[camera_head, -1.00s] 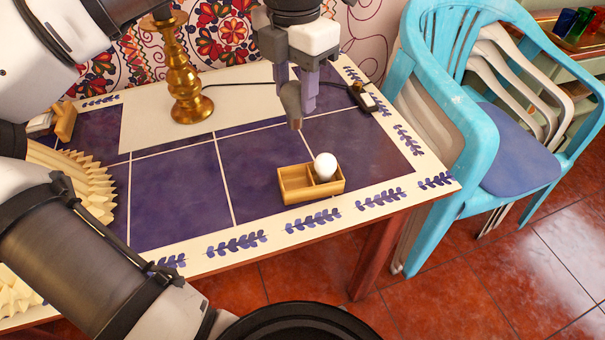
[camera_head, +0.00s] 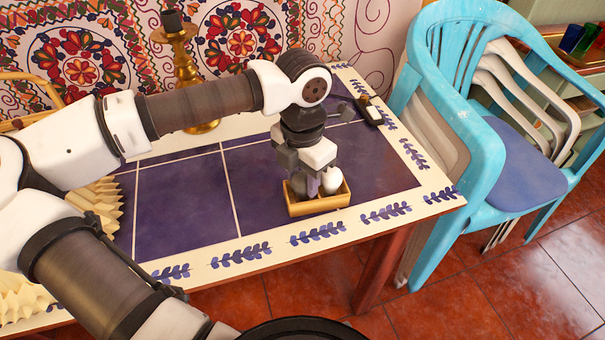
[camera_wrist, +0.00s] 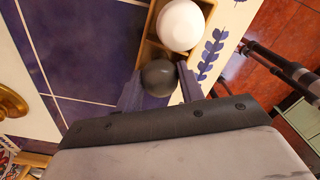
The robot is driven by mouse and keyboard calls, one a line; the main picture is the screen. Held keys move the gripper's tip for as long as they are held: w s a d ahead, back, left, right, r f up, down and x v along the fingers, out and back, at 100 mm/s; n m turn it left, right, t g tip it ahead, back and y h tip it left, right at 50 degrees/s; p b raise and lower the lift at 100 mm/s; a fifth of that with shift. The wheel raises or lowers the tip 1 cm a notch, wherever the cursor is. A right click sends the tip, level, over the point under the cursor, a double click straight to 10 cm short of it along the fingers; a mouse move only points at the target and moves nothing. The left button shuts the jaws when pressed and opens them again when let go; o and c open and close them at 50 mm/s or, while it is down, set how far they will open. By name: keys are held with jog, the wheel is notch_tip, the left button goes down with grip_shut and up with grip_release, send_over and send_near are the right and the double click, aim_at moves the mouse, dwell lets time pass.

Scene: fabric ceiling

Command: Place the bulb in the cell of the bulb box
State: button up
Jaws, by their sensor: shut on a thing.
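The bulb box (camera_head: 320,205) is a small wooden box with two cells near the table's front right; its rim also shows in the wrist view (camera_wrist: 151,24). My gripper (camera_head: 313,186) points down over its left cell. In the wrist view my fingers (camera_wrist: 160,88) are shut on a dark grey bulb (camera_wrist: 158,77), its round end towards the camera. This bulb overlaps the cell beside the white bulb; its lower end is hidden, so I cannot tell if it touches the bottom. The white bulb (camera_wrist: 180,25) sits in the right cell (camera_head: 331,180).
A brass candlestick (camera_head: 186,75) stands at the back of the table. A dark object with a cable (camera_head: 370,112) lies at the back right. A cream pleated object (camera_head: 97,200) is at the left. The purple tabletop left of the box is clear. A blue chair (camera_head: 465,120) stands at right.

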jog(key=shift+f+b, duration=0.15)
jog(key=shift+b, duration=0.15)
jog(key=o, duration=1)
jog(key=shift+c, duration=0.2)
notch_tip(320, 180, up, 12)
jog(key=shift+r, duration=0.25)
